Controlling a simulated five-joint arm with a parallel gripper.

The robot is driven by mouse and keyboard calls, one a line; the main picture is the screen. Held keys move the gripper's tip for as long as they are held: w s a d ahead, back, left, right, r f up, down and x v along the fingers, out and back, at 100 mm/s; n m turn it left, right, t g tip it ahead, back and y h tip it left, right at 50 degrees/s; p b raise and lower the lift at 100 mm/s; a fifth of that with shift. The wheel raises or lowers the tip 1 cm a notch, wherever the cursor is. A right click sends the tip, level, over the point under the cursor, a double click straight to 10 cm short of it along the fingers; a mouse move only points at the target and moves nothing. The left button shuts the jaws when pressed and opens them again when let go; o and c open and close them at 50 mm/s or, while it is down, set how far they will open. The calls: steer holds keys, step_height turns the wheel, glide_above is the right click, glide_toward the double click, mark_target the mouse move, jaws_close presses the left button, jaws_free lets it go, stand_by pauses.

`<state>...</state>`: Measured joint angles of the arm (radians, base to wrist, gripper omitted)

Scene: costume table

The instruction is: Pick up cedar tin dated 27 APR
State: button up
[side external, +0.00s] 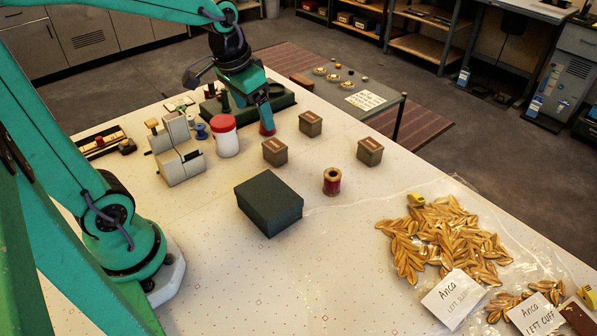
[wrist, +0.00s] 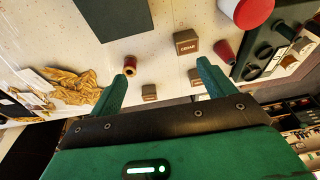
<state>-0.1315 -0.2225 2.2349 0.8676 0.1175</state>
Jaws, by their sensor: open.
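Three small brown lidded tins with pale labels stand apart on the table. One tin (side external: 274,151) is nearest the dark green box; in the wrist view this tin (wrist: 186,42) reads CEDAR. A second tin (side external: 310,123) stands farther back and shows in the wrist view (wrist: 205,96). A third tin (side external: 369,151) stands to the right and also shows in the wrist view (wrist: 149,92). I cannot read any date. My gripper (wrist: 166,64) is open and empty, its fingers above the table. In the side view my gripper (side external: 263,108) is behind and left of the tins.
A red-lidded white jar (side external: 226,138) and a red cone (wrist: 224,50) stand close to the tins. A dark green box (side external: 268,205) and a thread spool (side external: 332,181) are in front. Gold leaves (side external: 445,240) lie at right. The table's front middle is clear.

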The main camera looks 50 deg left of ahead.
steer(key=w+a+f+g, duration=0.2)
steer(key=w+a+f, duration=0.2)
steer(key=w+f, duration=0.15)
steer(key=g, duration=0.1)
glide_above(271, 146)
steer(key=f, duration=0.7)
steer(key=shift+s+a+f, duration=0.1)
steer(key=shift+a+f, duration=0.1)
steer(key=shift+f, duration=1.3)
steer(key=shift+d+f, duration=0.2)
steer(key=shift+f, duration=2.4)
steer(key=c, duration=1.1)
